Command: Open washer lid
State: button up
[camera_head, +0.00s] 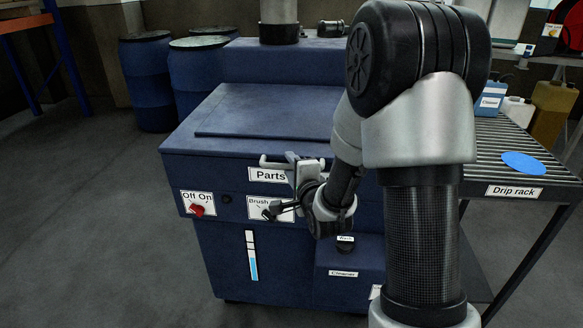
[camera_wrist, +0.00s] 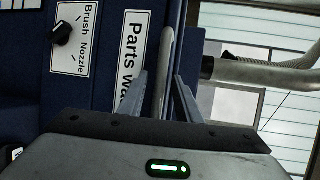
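The parts washer (camera_head: 225,165) is a dark blue cabinet, and its flat lid (camera_head: 270,112) lies closed on top. A light grey bar handle (camera_head: 272,162) runs along the lid's front edge, above the label "Parts". My gripper (camera_head: 303,172) is at the handle's right part, partly hidden by my arm. In the wrist view, the handle (camera_wrist: 165,55) passes between the two fingers of my gripper (camera_wrist: 160,85). The fingers stand apart with gaps at the bar, so the gripper looks open around it.
A red Off/On knob (camera_head: 197,210) and a black Brush/Nozzle knob (camera_head: 268,213) are on the front panel. The drip rack (camera_head: 515,192) with a blue disc (camera_head: 523,163) adjoins at right. Blue drums (camera_head: 147,80) stand behind left. Floor at left is clear.

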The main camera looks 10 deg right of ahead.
grip_shut()
